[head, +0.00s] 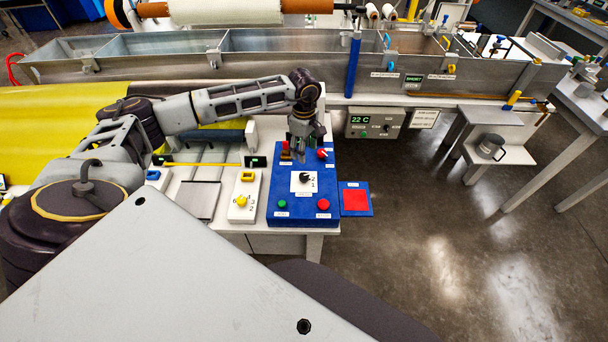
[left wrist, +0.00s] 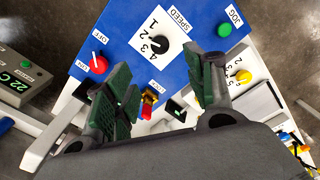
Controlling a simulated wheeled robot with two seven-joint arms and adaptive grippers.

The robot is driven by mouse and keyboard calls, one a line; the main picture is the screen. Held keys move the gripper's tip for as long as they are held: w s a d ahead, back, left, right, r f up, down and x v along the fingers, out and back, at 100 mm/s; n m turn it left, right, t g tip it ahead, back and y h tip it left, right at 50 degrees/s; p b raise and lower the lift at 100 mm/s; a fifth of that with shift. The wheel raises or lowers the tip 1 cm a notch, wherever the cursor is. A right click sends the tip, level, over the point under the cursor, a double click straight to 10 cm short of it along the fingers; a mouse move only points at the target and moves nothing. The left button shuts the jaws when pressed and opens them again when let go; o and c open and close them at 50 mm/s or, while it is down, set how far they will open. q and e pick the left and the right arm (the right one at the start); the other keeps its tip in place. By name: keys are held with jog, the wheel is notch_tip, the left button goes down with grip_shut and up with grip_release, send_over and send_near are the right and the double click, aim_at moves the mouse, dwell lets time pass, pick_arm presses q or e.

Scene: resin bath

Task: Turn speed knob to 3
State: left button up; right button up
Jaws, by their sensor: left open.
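The speed knob (left wrist: 159,45) is a black knob on a white square dial plate marked SPEED, with the numbers 1 to 4 around one side. I cannot clearly tell which number its pointer faces. In the head view the knob (head: 304,177) sits in the middle of the blue control panel (head: 272,190), partly below my left gripper. My left gripper (head: 304,152) hangs over the panel's far half. In the left wrist view its two green-padded fingers (left wrist: 164,88) are spread apart with nothing between them, and the knob lies beyond the tips, untouched. My right gripper is not in view.
A red OFF/ON knob (left wrist: 99,63) and a green JOG button (left wrist: 223,28) flank the dial. A red button (head: 323,204) is at the panel's near right. A white box with a yellow knob (head: 241,200) stands left of the panel. A metal trough (head: 270,70) runs behind.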

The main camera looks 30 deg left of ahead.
aim_at(304, 175)
pick_arm(q)
jog(key=shift+f, duration=0.15)
jog(key=shift+f+p, duration=1)
jog(key=shift+f, duration=5.75)
jog(key=c, duration=1)
